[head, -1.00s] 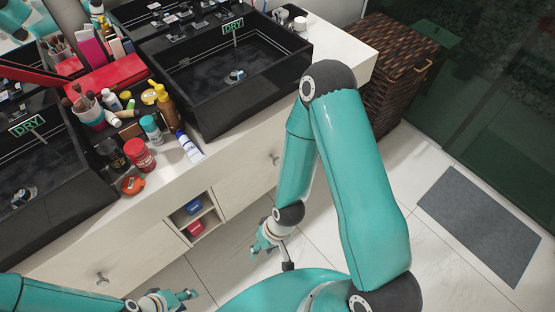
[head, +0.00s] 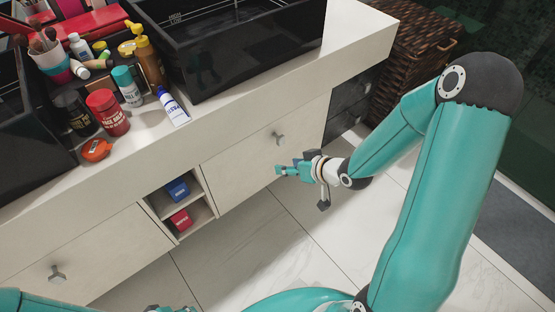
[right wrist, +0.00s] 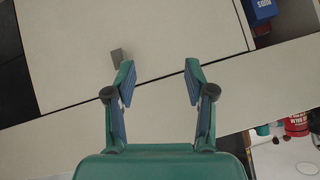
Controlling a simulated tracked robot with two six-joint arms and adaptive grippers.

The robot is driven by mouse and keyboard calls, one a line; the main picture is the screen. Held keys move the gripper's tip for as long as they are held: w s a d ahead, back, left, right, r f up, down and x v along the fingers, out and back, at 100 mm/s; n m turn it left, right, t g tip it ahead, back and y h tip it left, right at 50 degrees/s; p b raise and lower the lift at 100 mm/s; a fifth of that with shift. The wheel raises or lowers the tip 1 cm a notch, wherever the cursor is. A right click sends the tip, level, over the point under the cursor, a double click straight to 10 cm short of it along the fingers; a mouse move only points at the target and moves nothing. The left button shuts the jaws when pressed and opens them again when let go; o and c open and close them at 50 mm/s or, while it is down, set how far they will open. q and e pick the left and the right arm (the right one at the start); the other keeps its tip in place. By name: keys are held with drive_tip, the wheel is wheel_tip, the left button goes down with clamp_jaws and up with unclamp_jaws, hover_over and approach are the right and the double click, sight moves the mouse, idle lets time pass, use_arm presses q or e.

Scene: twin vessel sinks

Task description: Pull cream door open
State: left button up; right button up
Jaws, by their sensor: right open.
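A cream door (head: 245,150) with a small grey knob (head: 279,138) is closed under the counter, right of the open shelf. In the right wrist view the same door (right wrist: 170,30) fills the upper middle, and its knob (right wrist: 117,55) shows just left of the left fingertip. My right gripper (head: 283,170) is open and empty in front of this door, below the knob in the head view. Its two fingers (right wrist: 158,75) are spread wide and the knob is not between them. My left gripper (head: 168,308) barely shows at the bottom edge; its fingers are mostly cut off.
A second cream door (head: 90,260) with its own knob (head: 57,273) is at lower left. The open shelf (head: 160,203) holds a blue box (head: 177,190) and a red box (head: 181,221). Bottles and jars stand on the counter. A wicker basket (head: 420,45) stands at back right. The floor ahead is clear.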

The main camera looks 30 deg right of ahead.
sight(282, 139)
drive_tip(key=shift+d+n+t+h+b, duration=0.6)
drive_tip(key=shift+d+n+t+b, duration=0.95)
drive_tip(key=shift+d+b, duration=2.95)
drive_tip(key=shift+m+t, duration=0.25)
drive_tip(key=shift+m, duration=0.2)
drive_tip(key=b+x, duration=0.2)
drive_tip(key=x, duration=0.3)
drive_tip(key=a+b+x, duration=0.1)
drive_tip(key=x, duration=0.4)
drive_tip(key=b+x, duration=0.2)
drive_tip(key=x, duration=0.3)
drive_tip(key=shift+s+a+f+b, duration=0.1)
drive_tip(key=shift+a+f+b, duration=0.1)
drive_tip(key=shift+f+b, duration=0.15)
use_arm(q)
wheel_tip(282, 139, down, 18)
drive_tip(key=shift+r, duration=0.15)
use_arm(e)
drive_tip(key=shift+w, duration=0.4)
clamp_jaws()
